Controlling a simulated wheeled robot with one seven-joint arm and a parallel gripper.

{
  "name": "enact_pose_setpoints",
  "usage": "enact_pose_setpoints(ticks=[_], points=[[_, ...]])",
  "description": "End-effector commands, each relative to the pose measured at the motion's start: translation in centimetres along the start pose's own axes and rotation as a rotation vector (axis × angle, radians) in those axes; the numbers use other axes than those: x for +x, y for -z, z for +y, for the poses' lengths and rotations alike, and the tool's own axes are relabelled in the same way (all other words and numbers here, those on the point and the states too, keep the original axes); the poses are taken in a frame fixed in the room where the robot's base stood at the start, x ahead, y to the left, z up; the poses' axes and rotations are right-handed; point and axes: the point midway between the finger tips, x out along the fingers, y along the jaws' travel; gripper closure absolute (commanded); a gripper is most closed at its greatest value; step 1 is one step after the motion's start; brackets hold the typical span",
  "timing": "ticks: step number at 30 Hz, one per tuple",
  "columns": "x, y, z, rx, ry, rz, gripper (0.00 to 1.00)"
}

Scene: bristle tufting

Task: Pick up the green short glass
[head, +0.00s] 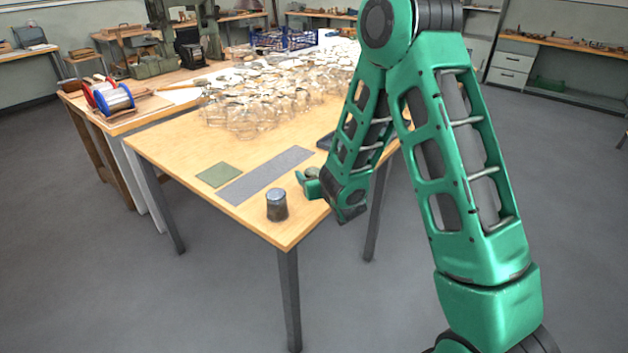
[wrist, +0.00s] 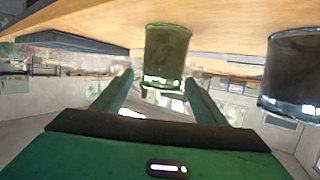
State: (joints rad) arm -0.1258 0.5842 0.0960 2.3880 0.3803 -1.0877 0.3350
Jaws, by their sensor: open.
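The green short glass (wrist: 167,52) is see-through and tinted green. In the wrist view, which is upside down, it stands on the wooden table top (wrist: 100,22) between my gripper's two fingers. My gripper (wrist: 159,78) is open, with a gap on either side of the glass; I cannot tell how far the fingers reach around it. In the head view my gripper (head: 307,181) is low at the table's right edge, and the glass (head: 313,172) is mostly hidden behind it.
A dark grey-blue glass (head: 277,205) stands close by near the table's front corner; it is at the right in the wrist view (wrist: 292,70). A grey strip mat (head: 265,175) and green mat (head: 219,175) lie flat. Many clear glasses (head: 245,115) crowd the table's far part.

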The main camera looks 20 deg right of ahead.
Motion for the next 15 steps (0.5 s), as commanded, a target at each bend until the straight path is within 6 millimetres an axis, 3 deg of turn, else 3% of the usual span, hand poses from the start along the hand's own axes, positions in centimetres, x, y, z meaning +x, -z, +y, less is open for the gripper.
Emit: enact_pose_setpoints(ticks=[9, 15], points=[[4.0, -0.4, 0.1, 0.003, -0.003, 0.0, 0.34], [5.0, -0.4, 0.0, 0.002, -0.001, -0.001, 0.34]])
